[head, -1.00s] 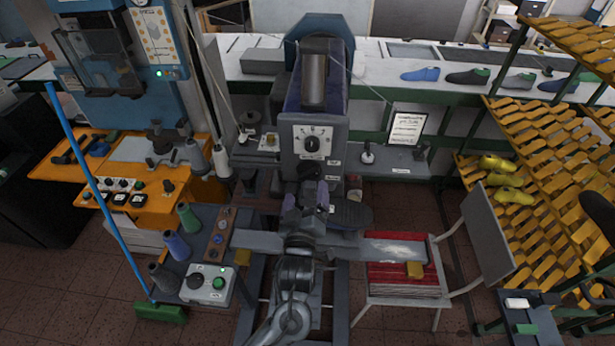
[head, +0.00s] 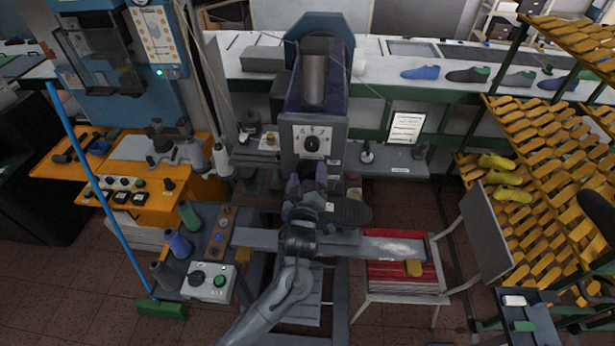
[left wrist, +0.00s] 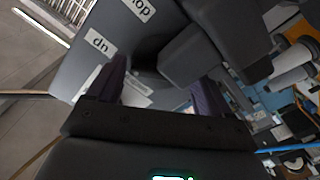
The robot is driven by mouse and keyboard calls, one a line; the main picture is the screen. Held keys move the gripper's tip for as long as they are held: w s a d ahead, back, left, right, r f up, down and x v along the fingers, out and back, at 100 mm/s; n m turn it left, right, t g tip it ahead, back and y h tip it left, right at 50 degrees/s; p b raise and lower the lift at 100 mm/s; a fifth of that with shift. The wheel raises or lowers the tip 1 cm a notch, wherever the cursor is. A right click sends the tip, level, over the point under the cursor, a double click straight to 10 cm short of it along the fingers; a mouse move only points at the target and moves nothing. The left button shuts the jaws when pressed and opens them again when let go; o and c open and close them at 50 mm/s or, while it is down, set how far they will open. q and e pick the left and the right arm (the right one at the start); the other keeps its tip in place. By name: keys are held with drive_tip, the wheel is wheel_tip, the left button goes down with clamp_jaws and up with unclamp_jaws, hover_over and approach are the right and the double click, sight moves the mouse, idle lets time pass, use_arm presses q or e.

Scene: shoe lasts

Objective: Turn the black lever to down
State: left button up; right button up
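The grey machine (head: 298,163) with a white dial plate (head: 325,136) stands at the middle of the head view. My left gripper (head: 307,184) is in front of its lower face, fingers pointing at the machine. In the left wrist view, the two purple fingers of my left gripper (left wrist: 163,88) are apart. A dark, blocky part, apparently the black lever (left wrist: 200,52), lies beyond the fingertips, nearer the right finger; I cannot tell whether it touches. A "dn" label (left wrist: 101,44) is left of it. In the head view my gripper hides the lever. My right gripper is not in view.
A small control box (head: 208,283) and thread cones (head: 178,245) stand at left. A dark shoe-shaped part (head: 350,212) is just right of my gripper. Yellow racks fill the right.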

use_arm(q)
drive_tip(key=c, duration=0.7)
drive_tip(key=shift+m, duration=0.4)
drive_tip(key=m+p, duration=0.1)
drive_tip(key=m, duration=0.2)
drive_tip(key=m+p, duration=0.2)
drive_tip(key=m, duration=0.1)
drive_tip(key=shift+r+m, duration=0.1)
drive_tip(key=shift+m, duration=0.2)
drive_tip(key=m+p, duration=0.1)
drive_tip(key=m, duration=0.3)
drive_tip(key=shift+d+m+p, duration=0.1)
drive_tip(key=shift+m+p, duration=0.3)
drive_tip(key=shift+m, duration=0.8)
drive_tip(key=shift+p, duration=0.3)
